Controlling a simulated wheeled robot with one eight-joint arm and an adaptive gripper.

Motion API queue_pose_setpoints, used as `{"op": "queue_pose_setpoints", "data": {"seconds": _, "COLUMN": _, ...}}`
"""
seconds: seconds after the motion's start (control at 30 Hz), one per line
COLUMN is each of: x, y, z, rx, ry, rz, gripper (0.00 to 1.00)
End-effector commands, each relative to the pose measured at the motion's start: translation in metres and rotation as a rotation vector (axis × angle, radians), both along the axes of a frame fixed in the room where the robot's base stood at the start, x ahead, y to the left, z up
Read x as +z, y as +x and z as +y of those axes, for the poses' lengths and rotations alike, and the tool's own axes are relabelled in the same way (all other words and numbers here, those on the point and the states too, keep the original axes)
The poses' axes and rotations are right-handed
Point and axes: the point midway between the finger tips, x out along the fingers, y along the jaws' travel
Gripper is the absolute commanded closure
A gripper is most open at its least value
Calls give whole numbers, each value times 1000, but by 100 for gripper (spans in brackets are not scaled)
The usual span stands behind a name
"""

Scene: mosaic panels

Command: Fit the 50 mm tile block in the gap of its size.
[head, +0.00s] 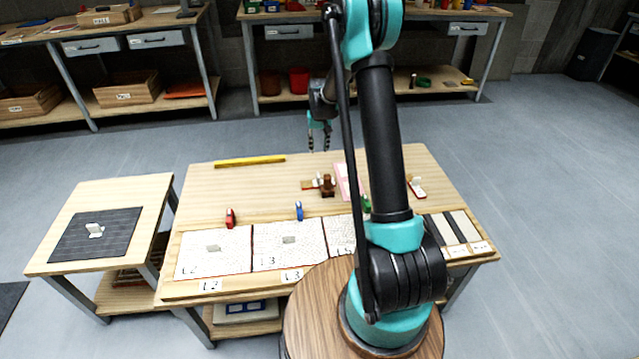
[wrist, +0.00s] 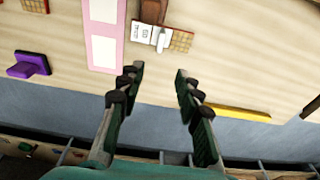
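A block with a red-brown mosaic face (wrist: 181,40), a pale grip and a white label that seems to read 50 (wrist: 141,32) lies on the table in the wrist view. In the head view it is the small reddish block (head: 309,185) beside a dark brown piece (head: 328,186). My gripper (wrist: 158,76) is open and empty, with the block beyond its fingertips. In the head view my gripper (head: 319,140) hangs over the table's back part. White panels marked L2 (head: 225,262) and L3 (head: 278,257) lie along the front; a further panel (head: 342,237) is partly behind my arm.
A pink-and-white piece (wrist: 103,35) and a purple block (wrist: 30,65) lie to the left in the wrist view. A yellow strip (head: 250,161) lies along the back edge. Red (head: 230,218) and blue (head: 299,211) pieces stand behind the panels. A side table holds a dark mat (head: 75,245).

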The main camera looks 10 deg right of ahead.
Motion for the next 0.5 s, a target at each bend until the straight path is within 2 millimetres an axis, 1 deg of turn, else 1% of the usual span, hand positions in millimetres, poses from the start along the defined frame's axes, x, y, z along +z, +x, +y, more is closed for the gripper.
{"op": "queue_pose_setpoints", "data": {"seconds": 0.5, "x": -91, "y": 11, "z": 0, "rx": 0, "ry": 0, "rz": -1, "gripper": 66}}
